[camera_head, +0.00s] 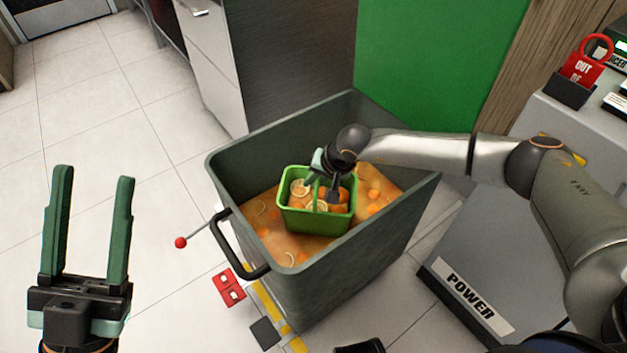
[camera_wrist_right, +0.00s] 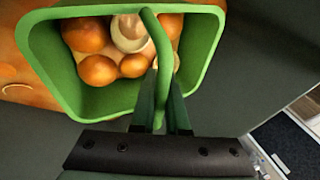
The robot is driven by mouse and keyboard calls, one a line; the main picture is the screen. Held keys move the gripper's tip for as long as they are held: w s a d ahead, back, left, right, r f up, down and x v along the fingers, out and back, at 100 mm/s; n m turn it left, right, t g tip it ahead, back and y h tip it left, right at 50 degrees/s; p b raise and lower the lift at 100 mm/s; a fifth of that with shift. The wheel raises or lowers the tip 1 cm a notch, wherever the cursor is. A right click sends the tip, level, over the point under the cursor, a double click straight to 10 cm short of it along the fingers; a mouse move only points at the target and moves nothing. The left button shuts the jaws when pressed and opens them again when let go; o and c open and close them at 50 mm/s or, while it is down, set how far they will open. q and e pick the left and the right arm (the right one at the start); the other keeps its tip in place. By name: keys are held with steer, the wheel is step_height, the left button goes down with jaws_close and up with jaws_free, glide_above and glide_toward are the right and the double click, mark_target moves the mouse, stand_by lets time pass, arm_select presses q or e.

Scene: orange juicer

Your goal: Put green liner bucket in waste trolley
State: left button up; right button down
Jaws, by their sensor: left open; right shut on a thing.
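The green liner bucket (camera_head: 316,219) is inside the grey-green waste trolley (camera_head: 375,254) in the head view, above or on the orange pulp. It holds whole oranges and pale halves. It fills the upper part of the right wrist view (camera_wrist_right: 48,58). My right gripper (camera_head: 325,190) reaches down into the trolley and is shut on the bucket's green handle (camera_wrist_right: 158,50); its fingers (camera_wrist_right: 162,105) show in the wrist view. Whether the bucket's base touches the pulp is hidden. My left gripper (camera_head: 92,225) is open and empty, left of the trolley.
The trolley has a black handle (camera_head: 238,247) on its left side and orange pulp (camera_head: 377,187) inside. A grey machine with a POWER label (camera_head: 474,302) stands at right. A green panel (camera_head: 430,70) and cabinet (camera_head: 295,70) stand behind.

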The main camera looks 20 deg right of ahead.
steer(key=c, duration=0.9)
jaws_free()
